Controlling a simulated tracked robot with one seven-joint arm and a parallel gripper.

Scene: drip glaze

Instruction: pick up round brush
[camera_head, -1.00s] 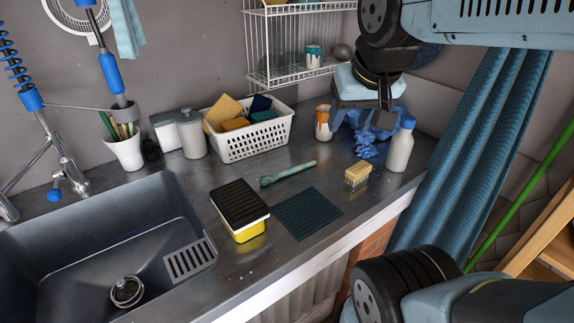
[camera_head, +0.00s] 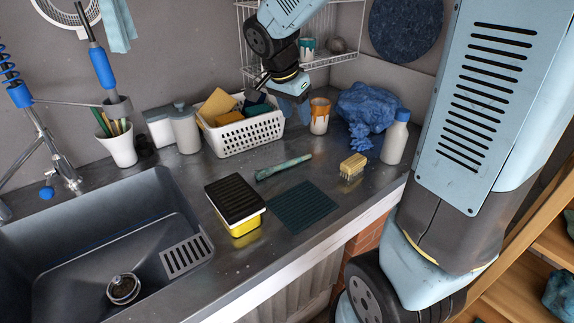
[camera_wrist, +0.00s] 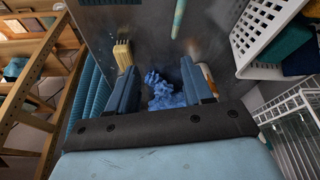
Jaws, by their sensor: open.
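The round brush (camera_head: 284,167) has a long teal, worn handle and lies on the grey counter between the basket and a dark mat. Part of its handle shows at the top of the wrist view (camera_wrist: 179,18). A block-shaped brush with pale bristles (camera_head: 353,165) sits to its right; it also shows in the wrist view (camera_wrist: 123,55). My gripper (camera_head: 289,105) is above the back of the counter, by the basket's right end, apart from the round brush. In the wrist view its two fingers (camera_wrist: 160,86) stand wide apart with nothing held between them.
A white basket of sponges (camera_head: 245,135), an orange-and-white cup (camera_head: 320,117), a crumpled blue cloth (camera_head: 368,108) and a blue-capped bottle (camera_head: 394,140) stand behind. A yellow-and-black sponge block (camera_head: 236,205), dark mat (camera_head: 300,205) and sink (camera_head: 90,240) are in front. A wire rack (camera_head: 345,40) is at the back.

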